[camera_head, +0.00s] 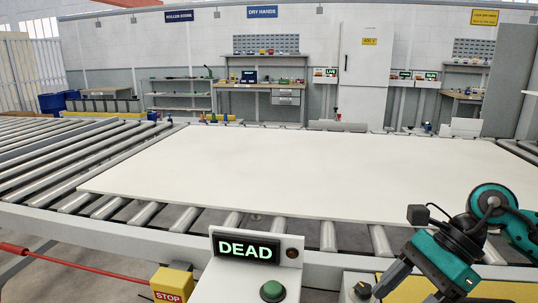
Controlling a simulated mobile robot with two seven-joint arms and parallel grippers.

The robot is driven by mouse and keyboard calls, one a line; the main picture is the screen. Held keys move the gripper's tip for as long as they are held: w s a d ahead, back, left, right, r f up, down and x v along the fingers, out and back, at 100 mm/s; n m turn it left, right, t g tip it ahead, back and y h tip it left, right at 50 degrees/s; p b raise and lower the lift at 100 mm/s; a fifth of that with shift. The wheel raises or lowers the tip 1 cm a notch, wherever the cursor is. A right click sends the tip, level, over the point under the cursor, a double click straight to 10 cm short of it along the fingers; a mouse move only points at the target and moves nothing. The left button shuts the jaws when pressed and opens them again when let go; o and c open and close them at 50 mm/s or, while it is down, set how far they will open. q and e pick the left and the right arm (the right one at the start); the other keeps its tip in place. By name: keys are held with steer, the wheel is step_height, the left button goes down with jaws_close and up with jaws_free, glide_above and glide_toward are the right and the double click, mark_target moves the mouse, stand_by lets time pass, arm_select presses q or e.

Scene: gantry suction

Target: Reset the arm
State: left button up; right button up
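A grey control box (287,245) stands at the bottom centre. Its black display (246,248) reads DEAD in green letters. A round green button (272,291) sits below the display, and a small dark round lamp (292,253) is beside it. A black knob (362,290) shows to the right of the box. My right gripper (405,295), teal and black, points down at the lower right. Its fingers are spread, with nothing seen between them; the tips are near the bottom edge. It is to the right of the knob and apart from the button. My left gripper is out of view.
A large white panel (300,170) lies on the roller conveyor (60,160). A yellow STOP box (171,285) stands left of the control box, with a red rod (75,262) beside it. Workbenches (262,90) and a tall white cabinet (365,75) stand behind.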

steer(key=w+a+r+m+t+y+p, duration=0.1)
steer(key=a+r+m+t+y, duration=0.1)
steer(key=a+m+t+y, duration=0.35)
steer(key=w+a+r+m+t+y+p, duration=0.1)
steer(key=a+r+m+t+y+p, duration=0.1)
steer(key=a+m+y, duration=0.55)
steer(key=w+d+f+m+t+h+p, duration=0.15)
steer(key=f+m+t+h, duration=0.3)
steer(key=m, duration=0.75)
steer(key=w+d+f+m+t+h, duration=0.1)
steer(key=d+f+m+t+h, duration=0.35)
steer(key=m, duration=0.75)
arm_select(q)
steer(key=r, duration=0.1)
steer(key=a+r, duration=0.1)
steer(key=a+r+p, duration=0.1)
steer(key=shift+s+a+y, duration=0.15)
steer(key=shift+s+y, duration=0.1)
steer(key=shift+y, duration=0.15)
arm_select(e)
steer(key=s+d+f+m+g+h, duration=0.3)
steer(key=s+f+m+h, duration=0.6)
steer(key=s+f+m, duration=0.3)
step_height(320, 180, down, 4)
steer(key=m+g, duration=0.1)
steer(key=m, duration=0.2)
steer(key=shift+m+h, duration=0.3)
steer(key=shift+h, duration=0.1)
steer(key=shift+s, duration=0.1)
